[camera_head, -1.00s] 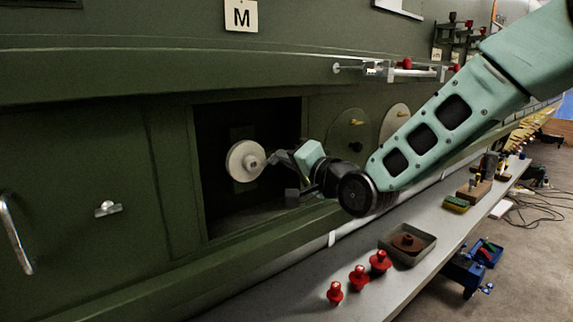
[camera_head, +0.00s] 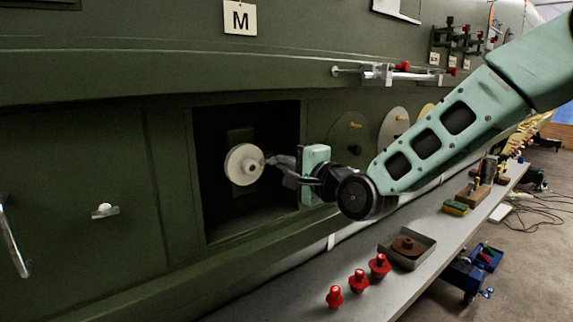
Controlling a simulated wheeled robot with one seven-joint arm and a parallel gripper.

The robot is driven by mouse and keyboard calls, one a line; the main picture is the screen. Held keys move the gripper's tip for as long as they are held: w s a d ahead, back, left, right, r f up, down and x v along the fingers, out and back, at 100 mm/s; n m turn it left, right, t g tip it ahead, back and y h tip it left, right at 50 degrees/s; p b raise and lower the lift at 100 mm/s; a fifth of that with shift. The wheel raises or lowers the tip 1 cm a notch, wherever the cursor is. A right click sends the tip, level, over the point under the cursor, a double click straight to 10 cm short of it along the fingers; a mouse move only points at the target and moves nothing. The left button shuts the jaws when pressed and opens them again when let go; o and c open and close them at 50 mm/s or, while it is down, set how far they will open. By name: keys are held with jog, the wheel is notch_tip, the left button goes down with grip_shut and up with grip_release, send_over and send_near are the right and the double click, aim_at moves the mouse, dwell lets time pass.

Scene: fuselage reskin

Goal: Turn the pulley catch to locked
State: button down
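A pale round pulley (camera_head: 243,165) with a small hub sits in the dark square opening of the green fuselage wall. My gripper (camera_head: 272,161) reaches in from the right, with its fingertips at the right side of the pulley, by the hub. The fingers are small and dark here, so I cannot tell whether they are apart or closed on anything. I cannot make out a separate catch; it may be part of the hub or hidden by the gripper.
A grey bench (camera_head: 330,270) runs below the opening, with several red knobs (camera_head: 358,281) and a tray (camera_head: 420,245) holding a brown part. A silver clamp bar (camera_head: 390,72) juts from the wall above. A metal handle (camera_head: 12,240) is at the left.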

dwell(0.3)
jog(key=c, duration=1.6)
grip_release()
jog(key=shift+b+v, duration=3.5)
jog(key=shift+v, duration=5.15)
jog(key=shift+d, duration=0.1)
